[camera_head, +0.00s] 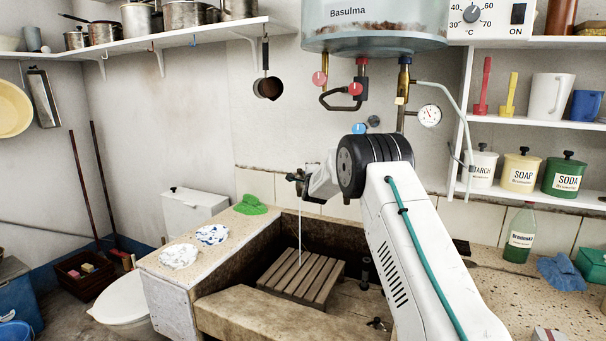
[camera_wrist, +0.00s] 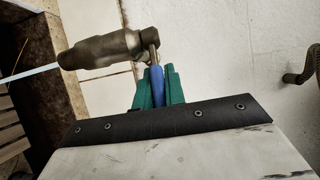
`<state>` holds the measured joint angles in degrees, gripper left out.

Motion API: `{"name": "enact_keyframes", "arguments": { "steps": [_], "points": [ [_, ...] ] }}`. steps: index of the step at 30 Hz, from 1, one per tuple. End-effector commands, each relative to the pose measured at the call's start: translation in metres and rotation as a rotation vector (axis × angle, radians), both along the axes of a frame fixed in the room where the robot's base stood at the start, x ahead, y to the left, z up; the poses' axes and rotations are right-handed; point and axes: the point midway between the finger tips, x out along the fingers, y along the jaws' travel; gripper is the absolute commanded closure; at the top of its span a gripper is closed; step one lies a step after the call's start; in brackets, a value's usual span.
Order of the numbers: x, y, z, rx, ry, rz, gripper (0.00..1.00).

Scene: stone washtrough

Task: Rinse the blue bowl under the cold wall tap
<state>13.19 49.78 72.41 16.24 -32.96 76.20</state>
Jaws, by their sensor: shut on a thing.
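In the wrist view, my gripper (camera_wrist: 158,85) is shut, its green fingers on either side of the tap's blue lever (camera_wrist: 156,76). The dark metal wall tap (camera_wrist: 103,50) reaches left from there, and a thin pale stream of water (camera_wrist: 30,74) leaves its mouth. In the head view, the tap (camera_head: 294,177) shows just left of my wrist, and the stream (camera_head: 299,225) falls straight onto the wooden slatted rack (camera_head: 303,277) in the trough. My fingers are mostly hidden there. I cannot make out a blue bowl in either view.
The stone trough (camera_head: 240,309) has a ledge on the left with two patterned cloths (camera_head: 179,256) and a green cloth (camera_head: 250,205). The water heater (camera_head: 375,25) with red-handled valves hangs above my arm. A bottle (camera_head: 520,238) and blue cloth (camera_head: 561,271) occupy the right counter.

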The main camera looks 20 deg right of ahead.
Motion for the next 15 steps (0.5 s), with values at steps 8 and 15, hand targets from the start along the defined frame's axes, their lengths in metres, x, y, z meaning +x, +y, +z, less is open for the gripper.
{"name": "enact_keyframes", "arguments": {
  "steps": [8, 15],
  "points": [
    [0.0003, 0.0, 0.0045, -0.002, -0.008, -0.001, 0.66],
    [-0.0041, 0.0035, 0.003, -0.001, -0.004, 0.001, 0.66]
  ]
}}
